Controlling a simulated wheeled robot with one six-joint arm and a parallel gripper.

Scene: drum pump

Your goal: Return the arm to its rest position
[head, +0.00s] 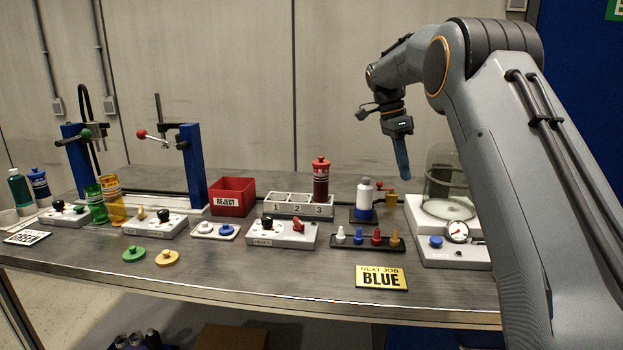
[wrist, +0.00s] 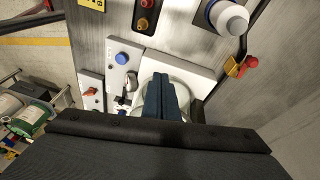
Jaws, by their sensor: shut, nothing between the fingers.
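My gripper (head: 403,172) hangs above the back right part of the bench in the head view, pointing down. Its fingers are shut with nothing between them. In the wrist view the blue-grey fingers (wrist: 160,95) are together, in front of the glass dome's base. My arm bends at the elbow, high up on the right of the head view. The gripper is clear of the bench top and appears to touch nothing.
A glass bell jar (head: 441,175) on a white unit with a gauge (head: 456,231) stands near my arm. A white bottle (head: 364,194), a red bottle (head: 321,180) in a numbered rack and a red reject bin (head: 233,196) stand further left. A "BLUE" sign (head: 382,278) lies in front.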

